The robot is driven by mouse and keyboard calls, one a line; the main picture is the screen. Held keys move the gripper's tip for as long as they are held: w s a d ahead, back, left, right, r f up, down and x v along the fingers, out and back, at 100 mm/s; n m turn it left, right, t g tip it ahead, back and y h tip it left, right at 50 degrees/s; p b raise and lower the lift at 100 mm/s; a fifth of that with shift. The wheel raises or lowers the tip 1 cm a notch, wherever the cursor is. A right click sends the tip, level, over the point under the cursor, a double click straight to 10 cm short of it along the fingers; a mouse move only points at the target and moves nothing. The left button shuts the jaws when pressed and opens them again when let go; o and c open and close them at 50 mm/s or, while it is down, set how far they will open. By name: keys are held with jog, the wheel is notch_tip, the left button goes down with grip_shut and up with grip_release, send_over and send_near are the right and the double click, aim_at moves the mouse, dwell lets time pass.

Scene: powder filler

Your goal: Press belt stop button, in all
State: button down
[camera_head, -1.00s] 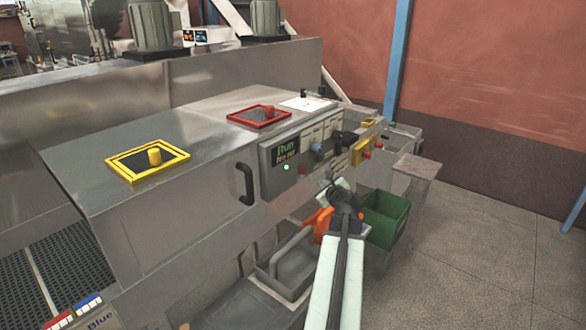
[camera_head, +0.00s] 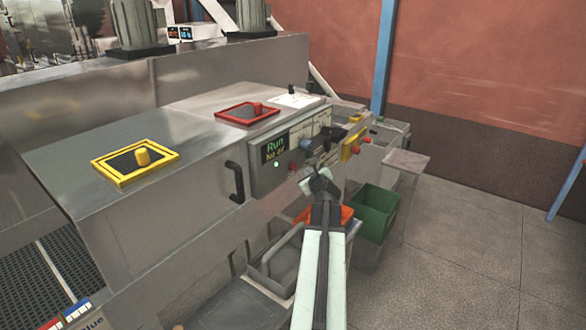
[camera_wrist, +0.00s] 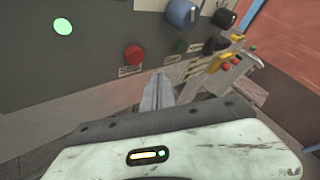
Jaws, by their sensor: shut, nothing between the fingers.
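A control panel (camera_head: 262,180) is on the front of the steel machine. In the head view the same red button (camera_head: 293,167) shows left of a blue knob (camera_head: 305,144). The wrist view also shows the blue knob (camera_wrist: 182,14) and a green button (camera_wrist: 179,46). My gripper (camera_wrist: 160,80) is shut and empty, its tips just below and right of the red button, apparently apart from it. In the head view my gripper (camera_head: 312,180) is in front of the panel's lower right.
A yellow box (camera_head: 354,142) with a red button sits right of the panel. A black handle (camera_head: 235,182) sticks out at its left. Below are a green bin (camera_head: 376,208), a partly hidden orange bin (camera_head: 346,214) and a grey tray (camera_head: 277,262). Floor at right is clear.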

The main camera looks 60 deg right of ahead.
jog(key=shift+w, duration=1.45)
jog(key=shift+w, duration=0.15)
dwell(0.8)
jog(key=shift+w, duration=0.35)
jog(key=shift+w, duration=0.45)
dwell(0.6)
jog(key=shift+s, duration=0.9)
jog(key=s, duration=0.5)
